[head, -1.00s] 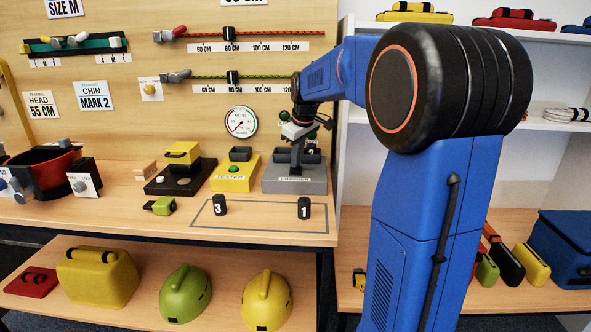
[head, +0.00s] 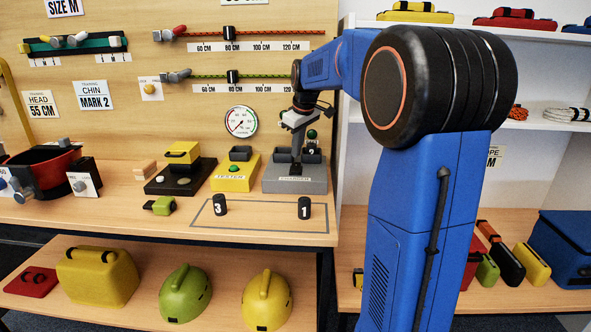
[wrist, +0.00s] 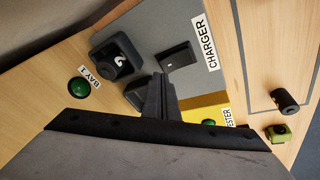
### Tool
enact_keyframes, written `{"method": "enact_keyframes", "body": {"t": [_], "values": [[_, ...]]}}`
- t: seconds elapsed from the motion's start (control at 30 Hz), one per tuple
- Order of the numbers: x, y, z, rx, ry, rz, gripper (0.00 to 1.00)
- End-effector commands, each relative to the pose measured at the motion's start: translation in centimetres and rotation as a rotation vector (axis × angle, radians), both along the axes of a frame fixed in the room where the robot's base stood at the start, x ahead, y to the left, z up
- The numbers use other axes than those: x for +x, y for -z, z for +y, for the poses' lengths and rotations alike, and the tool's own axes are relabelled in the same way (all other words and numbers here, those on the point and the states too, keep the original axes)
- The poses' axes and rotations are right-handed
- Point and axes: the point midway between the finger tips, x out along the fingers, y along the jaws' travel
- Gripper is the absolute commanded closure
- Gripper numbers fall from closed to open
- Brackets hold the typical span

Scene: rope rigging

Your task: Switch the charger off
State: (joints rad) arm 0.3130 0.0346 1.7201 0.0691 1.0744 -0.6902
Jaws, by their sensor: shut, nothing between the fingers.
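The charger (head: 300,183) is a grey box at the right end of the bench, with its label on the front. In the wrist view its grey top (wrist: 150,25) carries a black switch-like block (wrist: 176,55) near the label. A black battery marked 2 (wrist: 118,58) sits in one bay; the other bay (wrist: 138,95) looks dark and partly hidden by my fingers. A green lamp (wrist: 79,90) is beside the label BAY 1. My gripper (head: 297,170) is shut and empty, pointing down over the charger. Its fingertips (wrist: 163,82) appear near the black block; contact cannot be told.
The yellow tester (head: 235,174) stands just left of the charger. Black batteries marked 3 (head: 220,205) and 1 (head: 304,208) stand in the outlined area in front. A green-yellow block (head: 160,206) lies further left. The wall panel with a gauge (head: 241,121) rises behind.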

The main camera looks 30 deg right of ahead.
Motion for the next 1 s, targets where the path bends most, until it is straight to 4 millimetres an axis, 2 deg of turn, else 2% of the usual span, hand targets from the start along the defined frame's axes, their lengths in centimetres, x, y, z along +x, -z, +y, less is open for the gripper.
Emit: {"method": "enact_keyframes", "body": {"t": [0.3,0.87,1.0], "values": [[0.9,-2.0,-0.6,-0.001,0.0,-0.001,1.0],[0.9,-2.2,-0.6,-0.001,0.0,-0.001,1.0],[0.0,-2.3,0.2,0.002,0.007,-0.005,1.0]]}}
